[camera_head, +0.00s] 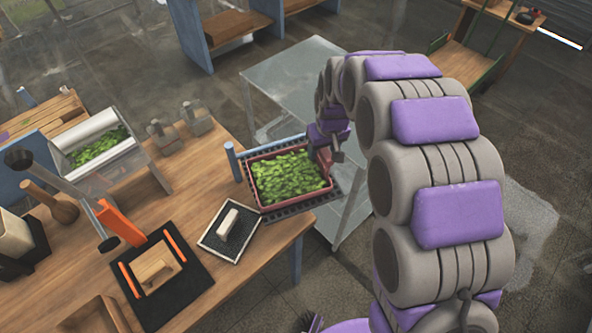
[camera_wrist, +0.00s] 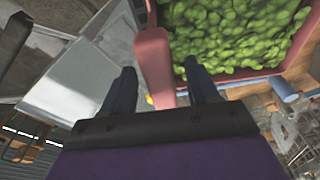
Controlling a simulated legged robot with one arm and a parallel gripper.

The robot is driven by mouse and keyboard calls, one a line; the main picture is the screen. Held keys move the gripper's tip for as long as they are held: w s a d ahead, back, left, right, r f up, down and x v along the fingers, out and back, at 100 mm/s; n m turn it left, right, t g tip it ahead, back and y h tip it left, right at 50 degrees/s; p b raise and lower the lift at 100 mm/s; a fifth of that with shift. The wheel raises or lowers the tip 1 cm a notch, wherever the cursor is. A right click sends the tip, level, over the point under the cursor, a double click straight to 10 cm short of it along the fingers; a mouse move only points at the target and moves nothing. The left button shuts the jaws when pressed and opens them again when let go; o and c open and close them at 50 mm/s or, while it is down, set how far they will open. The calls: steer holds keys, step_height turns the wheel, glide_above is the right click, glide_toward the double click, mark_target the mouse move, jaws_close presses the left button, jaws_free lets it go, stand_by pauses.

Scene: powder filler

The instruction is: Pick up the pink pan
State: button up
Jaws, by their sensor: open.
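The pink pan (camera_head: 256,196) is full of green leafy pieces and rests on a dark rack at the far right end of the wooden table. In the wrist view, the pan's rim (camera_wrist: 235,87) and its pink handle (camera_wrist: 154,62) show. My gripper (camera_head: 334,152) is at the pan's right side. In the wrist view my gripper (camera_wrist: 158,82) is open, with one dark finger on each side of the handle. The right finger is close to the pan's rim. I cannot tell whether either finger touches the handle.
The wooden table (camera_head: 200,171) holds a scale-like black tray (camera_head: 230,233), a black mat with orange bars (camera_head: 196,280), a clear bin of greens (camera_head: 97,149) and two small metal containers (camera_head: 196,118). A grey metal table (camera_head: 290,75) stands behind the pan.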

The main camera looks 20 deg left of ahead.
step_height(320, 180, down, 3)
steer(key=shift+w+a+r, duration=0.15)
steer(key=shift+r, duration=0.1)
jaws_close()
stand_by(0.3)
